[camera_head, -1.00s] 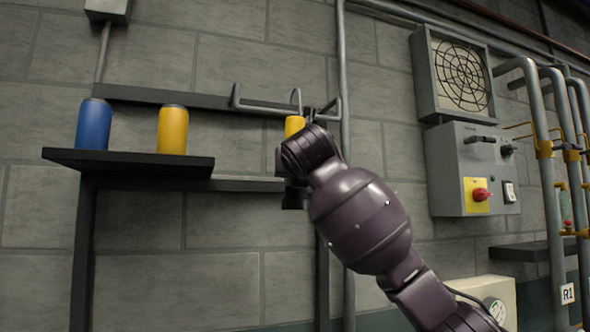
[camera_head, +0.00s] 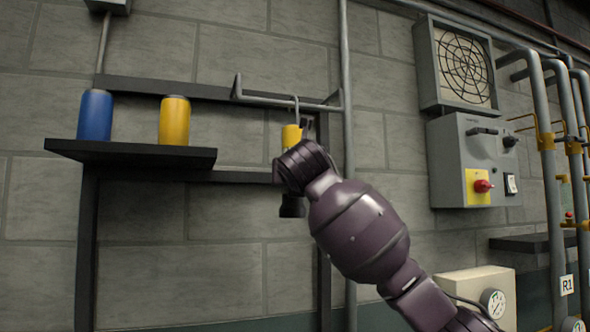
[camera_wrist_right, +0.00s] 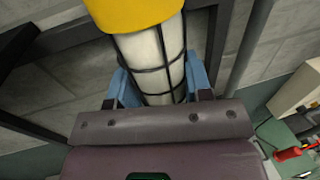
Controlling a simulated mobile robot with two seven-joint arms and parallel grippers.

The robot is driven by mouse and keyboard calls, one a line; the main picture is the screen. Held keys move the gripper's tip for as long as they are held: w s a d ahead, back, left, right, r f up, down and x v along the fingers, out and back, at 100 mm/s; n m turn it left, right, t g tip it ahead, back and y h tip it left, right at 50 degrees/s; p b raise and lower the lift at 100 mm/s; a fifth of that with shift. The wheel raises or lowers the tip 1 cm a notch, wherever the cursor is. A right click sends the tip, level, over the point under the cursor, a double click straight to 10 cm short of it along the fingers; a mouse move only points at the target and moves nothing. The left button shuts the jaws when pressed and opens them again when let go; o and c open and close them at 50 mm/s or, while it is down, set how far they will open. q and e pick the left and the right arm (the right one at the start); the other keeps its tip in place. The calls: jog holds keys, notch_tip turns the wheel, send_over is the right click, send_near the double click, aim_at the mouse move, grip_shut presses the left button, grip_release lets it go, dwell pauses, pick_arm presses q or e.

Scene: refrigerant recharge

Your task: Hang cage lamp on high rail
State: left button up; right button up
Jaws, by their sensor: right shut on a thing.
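The cage lamp (camera_head: 291,135) has a yellow cap, a pale tube in a black wire cage, a dark lower end and a grey hook on top. It hangs upright in front of the wall, partly hidden by my right wrist. Its hook is at the high rail (camera_head: 262,98), a grey bar with upturned ends, and seems to loop over it; whether the rail bears its weight I cannot tell. In the right wrist view, my right gripper (camera_wrist_right: 162,80) is shut around the lamp's caged tube, below the yellow cap (camera_wrist_right: 140,12). My left gripper is out of view.
Left of the lamp, a dark shelf (camera_head: 130,153) holds a blue can (camera_head: 95,115) and a yellow can (camera_head: 174,120). A vertical pipe (camera_head: 345,60) runs just right of the rail. Further right are a control box (camera_head: 450,165), a fan grille (camera_head: 463,68) and several pipes.

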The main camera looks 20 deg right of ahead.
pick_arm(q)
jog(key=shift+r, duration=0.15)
pick_arm(e)
jog(key=shift+s+f, duration=0.1)
jog(key=shift+s, duration=0.05)
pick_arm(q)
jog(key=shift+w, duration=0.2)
pick_arm(e)
jog(key=shift+f, duration=0.1)
jog(key=o, duration=1.3)
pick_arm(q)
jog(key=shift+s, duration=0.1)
pick_arm(e)
jog(key=shift+o, duration=0.3)
jog(key=shift+s, duration=0.3)
pick_arm(q)
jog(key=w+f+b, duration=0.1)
jog(key=b, duration=0.2)
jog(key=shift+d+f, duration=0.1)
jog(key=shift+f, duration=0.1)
pick_arm(e)
jog(key=s+a, duration=0.2)
jog(key=s, duration=0.8)
